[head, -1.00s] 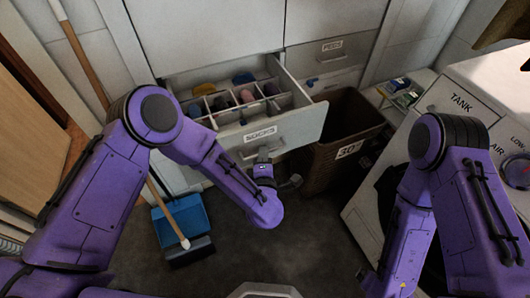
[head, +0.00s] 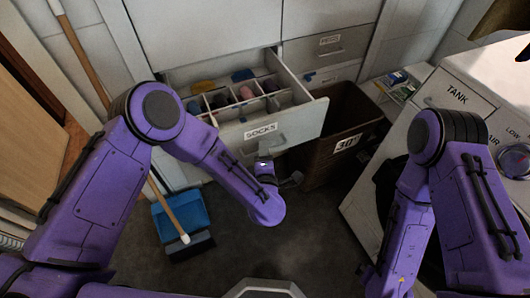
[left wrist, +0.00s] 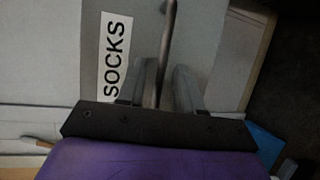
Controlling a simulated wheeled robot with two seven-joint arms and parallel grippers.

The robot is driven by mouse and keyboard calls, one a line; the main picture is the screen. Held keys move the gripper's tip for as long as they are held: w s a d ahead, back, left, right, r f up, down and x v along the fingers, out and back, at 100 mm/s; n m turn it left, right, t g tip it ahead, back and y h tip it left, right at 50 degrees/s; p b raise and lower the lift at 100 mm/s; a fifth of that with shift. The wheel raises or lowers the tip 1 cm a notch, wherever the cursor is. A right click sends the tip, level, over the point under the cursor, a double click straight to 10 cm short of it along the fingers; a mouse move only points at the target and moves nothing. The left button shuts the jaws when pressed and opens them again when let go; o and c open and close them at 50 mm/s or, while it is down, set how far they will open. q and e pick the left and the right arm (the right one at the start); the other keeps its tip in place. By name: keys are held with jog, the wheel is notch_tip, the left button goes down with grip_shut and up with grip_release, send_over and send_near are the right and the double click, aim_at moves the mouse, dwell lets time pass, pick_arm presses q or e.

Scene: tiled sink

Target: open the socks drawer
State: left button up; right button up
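The white socks drawer (head: 295,125), labelled SOCKS, stands pulled out from the cabinet, its divided inside and several coloured rolled items in view. The label also shows in the left wrist view (left wrist: 115,55). My left gripper (head: 265,160) is at the drawer's front, below the label. In the left wrist view the drawer's bar handle (left wrist: 168,45) passes between the two fingers of this gripper (left wrist: 167,85), which look closed on it.
A brown bin (head: 335,140) marked 30° stands right of the drawer. A white machine (head: 430,100) labelled TANK is at the right. A blue dustpan (head: 182,212) and a broom lie below left.

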pick_arm(q)
jog(key=v, duration=1)
jog(key=shift+s+b, duration=0.2)
jog(key=shift+b, duration=0.25)
jog(key=s+a+f+m+g+h, duration=0.1)
jog(key=s+a+f+m+g, duration=0.25)
jog(key=f+m, duration=0.25)
jog(key=s+a+f+m+g+h, duration=0.1)
jog(key=s+a+f+m+g, duration=0.2)
jog(key=a+f+m, duration=0.3)
jog(key=s+a+f+g+y, duration=0.2)
jog(key=s+a, duration=0.4)
jog(key=a, duration=0.3)
jog(key=s+a+f+m+g+y, duration=0.1)
jog(key=s+a+f+g, duration=0.3)
jog(key=s+a, duration=0.3)
jog(key=shift+s+a+y, duration=0.25)
jog(key=shift+a+y, duration=0.15)
jog(key=shift+a, duration=0.6)
